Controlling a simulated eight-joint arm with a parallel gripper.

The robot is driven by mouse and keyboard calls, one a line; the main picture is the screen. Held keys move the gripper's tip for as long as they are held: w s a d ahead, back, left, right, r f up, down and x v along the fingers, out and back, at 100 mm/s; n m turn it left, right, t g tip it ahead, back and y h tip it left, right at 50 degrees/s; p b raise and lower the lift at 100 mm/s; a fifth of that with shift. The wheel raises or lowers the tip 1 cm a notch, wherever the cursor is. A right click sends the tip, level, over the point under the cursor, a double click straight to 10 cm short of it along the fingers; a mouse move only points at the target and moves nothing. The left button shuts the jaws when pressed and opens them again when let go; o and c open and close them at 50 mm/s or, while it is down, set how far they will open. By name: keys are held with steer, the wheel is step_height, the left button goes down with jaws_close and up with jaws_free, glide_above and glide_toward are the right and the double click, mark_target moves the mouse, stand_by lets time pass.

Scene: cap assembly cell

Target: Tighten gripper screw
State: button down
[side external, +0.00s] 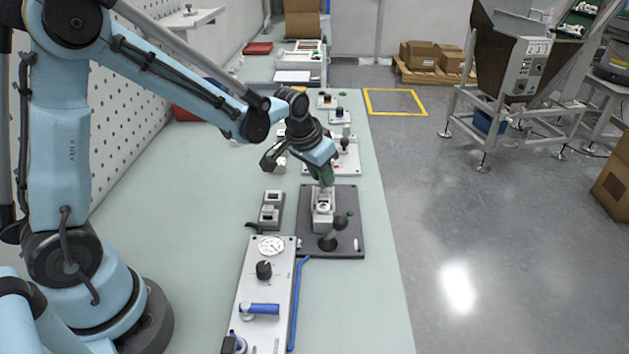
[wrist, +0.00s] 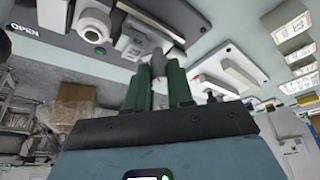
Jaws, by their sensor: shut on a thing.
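My gripper (side external: 325,182) points down over a white clamp fixture (side external: 322,221) on a dark base plate (side external: 346,248). A black lever handle (side external: 338,224) stands at the front of the fixture. The word OPEN shows on the dark plate in the wrist view (wrist: 50,62).
A white panel with a gauge (side external: 271,246), a black knob (side external: 264,270) and a blue handle (side external: 259,309) lies in front. A small grey block holder (side external: 270,212) is to the left. More white stations (side external: 347,160) stand behind. The bench's right strip is clear.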

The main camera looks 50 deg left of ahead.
steer(key=m+h, duration=0.1)
steer(key=m, duration=0.1)
steer(key=m+h, duration=0.1)
steer(key=m, duration=0.2)
steer(key=shift+a+m, duration=0.2)
steer(key=shift+m, duration=0.1)
steer(key=m+g, duration=0.1)
steer(key=m, duration=0.1)
steer(key=m+g+h, duration=0.1)
steer(key=m, duration=0.2)
steer(key=shift+w+a+m+h, duration=0.15)
steer(key=shift+m+h, duration=0.15)
